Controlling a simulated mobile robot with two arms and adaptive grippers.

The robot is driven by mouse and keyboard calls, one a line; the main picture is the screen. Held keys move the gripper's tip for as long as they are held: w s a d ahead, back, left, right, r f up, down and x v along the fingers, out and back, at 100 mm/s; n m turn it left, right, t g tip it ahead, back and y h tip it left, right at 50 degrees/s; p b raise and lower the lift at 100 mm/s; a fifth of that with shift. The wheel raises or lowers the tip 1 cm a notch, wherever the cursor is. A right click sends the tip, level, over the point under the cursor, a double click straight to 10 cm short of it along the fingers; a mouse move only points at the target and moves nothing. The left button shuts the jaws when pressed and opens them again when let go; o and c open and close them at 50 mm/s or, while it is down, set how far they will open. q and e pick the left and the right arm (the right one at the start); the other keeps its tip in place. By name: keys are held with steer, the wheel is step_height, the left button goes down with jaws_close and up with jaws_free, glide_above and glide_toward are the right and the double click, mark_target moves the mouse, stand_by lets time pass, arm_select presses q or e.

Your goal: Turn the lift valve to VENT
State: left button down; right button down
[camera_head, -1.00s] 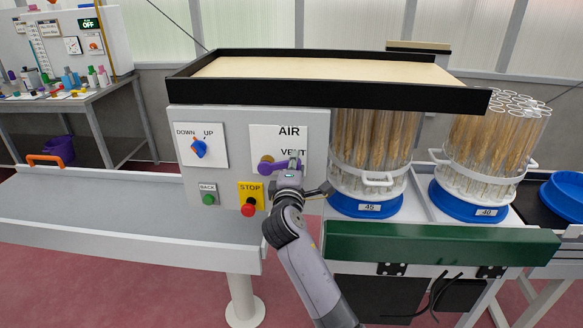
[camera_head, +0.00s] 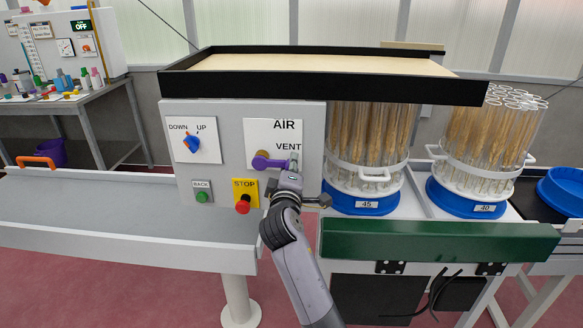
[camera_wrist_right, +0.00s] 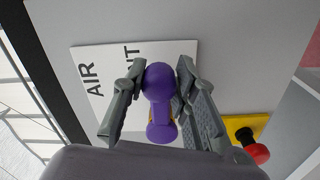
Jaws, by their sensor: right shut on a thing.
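The lift valve has a purple lever (camera_head: 272,163) on a white plate (camera_head: 258,133) marked AIR at the top and VENT at the right. The lever lies about level, its free end to the right under the word VENT. My right gripper (camera_head: 294,161) is at that free end. In the right wrist view, the fingers of my right gripper (camera_wrist_right: 158,78) are on both sides of the lever's rounded purple end (camera_wrist_right: 160,77), shut on it. The pivot is partly hidden there. My left gripper is not in view.
A red STOP button (camera_head: 243,204) and green BACK button (camera_head: 202,197) are below the valve. A blue DOWN/UP knob (camera_head: 192,144) is to the left. A black-rimmed tray (camera_head: 330,84) overhangs the panel. Two drums of wheat tubes (camera_head: 368,150) stand to the right.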

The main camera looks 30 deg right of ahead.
steer(key=shift+a+r, duration=0.1)
steer(key=shift+r, duration=0.2)
steer(key=c, duration=1.7)
jaws_free()
steer(key=o, duration=0.4)
steer(key=shift+w+f, duration=0.1)
steer(key=shift+f, duration=0.1)
steer(key=shift+f, duration=0.1)
steer(key=v, duration=1.2)
steer(key=shift+c, duration=0.5)
